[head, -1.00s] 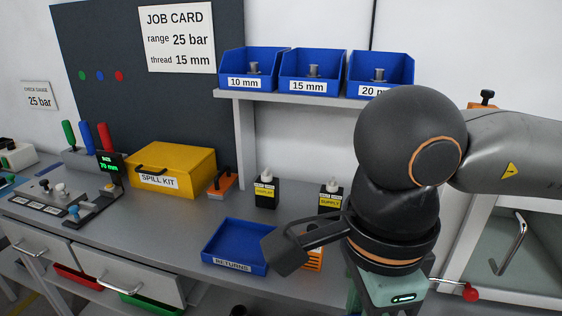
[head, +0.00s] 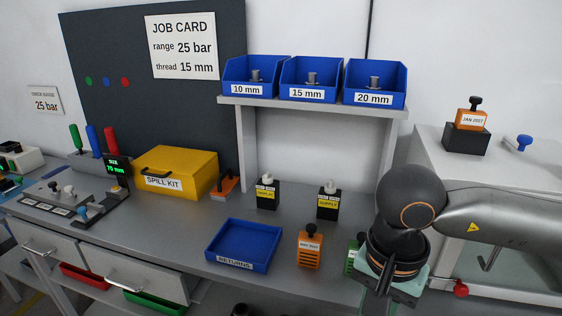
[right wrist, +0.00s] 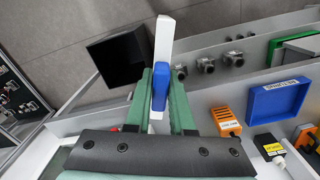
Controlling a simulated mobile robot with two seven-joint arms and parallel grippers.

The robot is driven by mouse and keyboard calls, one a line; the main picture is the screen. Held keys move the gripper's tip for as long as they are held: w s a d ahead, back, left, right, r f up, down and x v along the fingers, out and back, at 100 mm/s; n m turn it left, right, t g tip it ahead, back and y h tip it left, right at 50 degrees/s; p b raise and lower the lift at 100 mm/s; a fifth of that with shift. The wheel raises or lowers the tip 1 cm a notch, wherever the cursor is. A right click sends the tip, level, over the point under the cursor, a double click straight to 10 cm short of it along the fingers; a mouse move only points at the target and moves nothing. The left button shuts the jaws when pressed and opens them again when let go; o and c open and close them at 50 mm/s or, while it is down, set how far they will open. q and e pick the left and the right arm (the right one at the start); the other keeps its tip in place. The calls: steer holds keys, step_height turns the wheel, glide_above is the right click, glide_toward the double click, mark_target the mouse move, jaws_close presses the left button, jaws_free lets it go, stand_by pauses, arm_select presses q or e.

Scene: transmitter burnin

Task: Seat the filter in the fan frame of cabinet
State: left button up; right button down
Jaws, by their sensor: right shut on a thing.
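My right gripper (right wrist: 160,88) is shut on a blue grip (right wrist: 160,86) in the right wrist view. A long, thin white piece (right wrist: 164,38) lines up with the blue grip and extends beyond the fingertips. I see it nearly edge-on and cannot tell for certain that it is the filter. In the head view my right gripper is at the lower right, and what it holds is hidden there. A white cabinet (head: 426,152) stands at the right of the head view, partly behind my right arm. I cannot make out a fan frame. My left gripper is not in view.
A blue returns tray (head: 238,263), an orange block (head: 309,252), a green block (head: 353,258) and two dark bottles (head: 328,203) stand on the bench. A yellow spill kit (head: 190,177) is further left. A black open box (right wrist: 118,60) shows in the right wrist view.

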steer(key=w+d+f+n, duration=0.1)
steer(key=d+f+n, duration=0.5)
steer(key=f+n, duration=0.1)
steer(key=shift+w+d+f+p, duration=0.2)
steer(key=shift+w+d+p, duration=0.1)
steer(key=shift+w+p, duration=0.15)
steer(key=shift+r, duration=0.15)
